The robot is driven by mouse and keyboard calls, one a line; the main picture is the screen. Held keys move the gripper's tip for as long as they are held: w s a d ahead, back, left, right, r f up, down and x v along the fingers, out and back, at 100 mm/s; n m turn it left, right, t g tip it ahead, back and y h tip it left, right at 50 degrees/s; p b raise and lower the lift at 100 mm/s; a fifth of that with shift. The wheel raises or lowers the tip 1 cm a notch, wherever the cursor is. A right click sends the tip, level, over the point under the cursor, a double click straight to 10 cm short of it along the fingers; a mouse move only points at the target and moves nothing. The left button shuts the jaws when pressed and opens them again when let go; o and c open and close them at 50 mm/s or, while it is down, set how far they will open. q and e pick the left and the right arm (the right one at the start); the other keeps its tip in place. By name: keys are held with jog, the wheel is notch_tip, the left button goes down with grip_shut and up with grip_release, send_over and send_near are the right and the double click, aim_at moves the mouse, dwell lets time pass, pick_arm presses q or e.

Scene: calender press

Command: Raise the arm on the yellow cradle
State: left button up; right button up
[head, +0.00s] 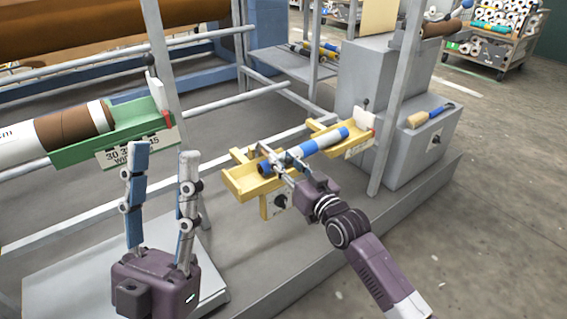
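The yellow cradle (235,182) stands in the middle of the head view, with a second yellow rest (322,125) at its right end. A blue and white roll (326,140) lies along it. A white upright piece (362,119) with a dark knob and a red part at its base is at the cradle's right end; it looks like the arm. My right gripper (281,163) is at the roll's left end, fingers against or around it; whether they close on it is hard to see. My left gripper (162,150) is open, empty, pointing up, left of the cradle.
A green cradle (120,125) with a brown and white roll (75,128) and a similar white piece is at the left. Grey metal posts and rails cross the scene. A grey cabinet (385,75) holds a wooden-headed tool (431,115). Open floor lies at the right.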

jog(key=shift+w+a, duration=0.1)
grip_shut()
dwell(0.5)
